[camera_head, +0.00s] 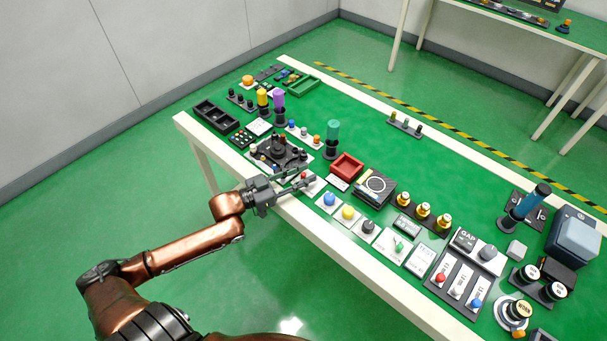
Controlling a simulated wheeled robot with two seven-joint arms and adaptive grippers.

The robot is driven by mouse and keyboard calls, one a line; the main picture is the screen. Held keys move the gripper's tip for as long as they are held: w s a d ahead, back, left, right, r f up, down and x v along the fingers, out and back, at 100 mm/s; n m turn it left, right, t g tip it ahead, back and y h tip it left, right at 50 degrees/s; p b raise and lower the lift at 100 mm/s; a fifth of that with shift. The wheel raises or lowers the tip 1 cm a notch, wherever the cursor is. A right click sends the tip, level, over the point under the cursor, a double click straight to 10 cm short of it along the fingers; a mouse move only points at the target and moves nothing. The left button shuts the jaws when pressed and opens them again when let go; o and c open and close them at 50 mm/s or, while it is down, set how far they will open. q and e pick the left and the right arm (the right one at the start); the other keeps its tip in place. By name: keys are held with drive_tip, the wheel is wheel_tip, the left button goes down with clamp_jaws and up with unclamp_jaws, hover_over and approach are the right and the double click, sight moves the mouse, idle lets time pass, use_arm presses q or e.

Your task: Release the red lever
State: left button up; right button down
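A dark panel (479,268) at the right front of the table carries three levers, with red, white and blue knobs. The red lever (441,277) is the leftmost of them, and no gripper is near it. My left gripper (301,177) is over the front edge of the table, far to the left of that panel. Its fingers look spread apart, beside a small white plate with a red part (306,176). Whether they touch this red part I cannot tell. My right gripper is out of view.
The green-topped table (380,155) holds many controls. Blue, yellow and black knobs (348,213) line the front edge right of my gripper. A dark multi-knob device (277,150) stands just behind it. A red tray (347,166) and a teal-topped post (332,136) stand farther back.

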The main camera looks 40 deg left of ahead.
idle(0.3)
use_arm(q)
drive_tip(key=shift+s+d+r+n+t+y+p, duration=0.1)
drive_tip(key=shift+n+t+y+p, duration=0.15)
drive_tip(key=shift+y, duration=0.2)
drive_tip(key=shift+s+d+n+t+y+p, duration=0.1)
drive_tip(key=shift+n+t+y, duration=0.05)
drive_tip(key=shift+n+y, duration=0.25)
